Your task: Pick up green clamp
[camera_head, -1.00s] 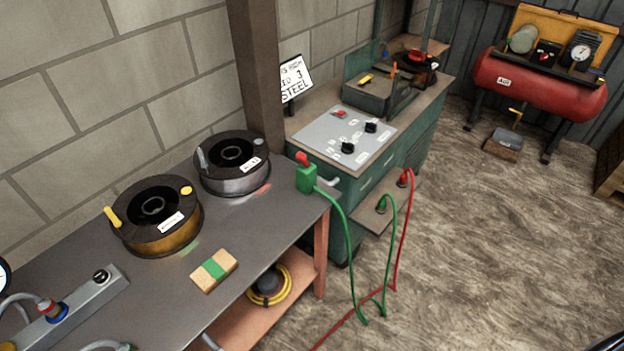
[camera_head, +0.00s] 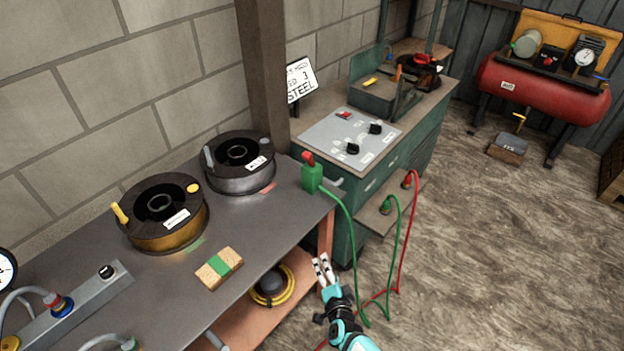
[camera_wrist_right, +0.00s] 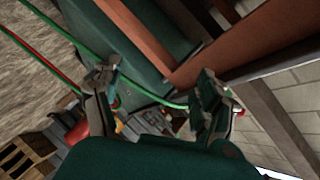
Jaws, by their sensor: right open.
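The green clamp (camera_head: 312,177) with a red top stands at the right back corner of the workbench (camera_head: 240,220), in the head view. A green cable runs from it down past the bench edge. My right gripper (camera_head: 321,262) is open and empty, below and in front of the clamp, beside the bench's right edge and apart from the clamp. In the right wrist view, the open fingers (camera_wrist_right: 155,90) show with the green cable (camera_wrist_right: 75,45) passing behind them. I cannot make out the clamp clearly in the wrist view. My left gripper is not in view.
Two wire spools (camera_head: 163,215) (camera_head: 239,165) and a green-banded block (camera_head: 219,268) are on the bench. A green control cabinet (camera_head: 375,180) stands behind the clamp. A red cable (camera_head: 403,240) hangs to the right. Open floor (camera_head: 490,240) lies at right.

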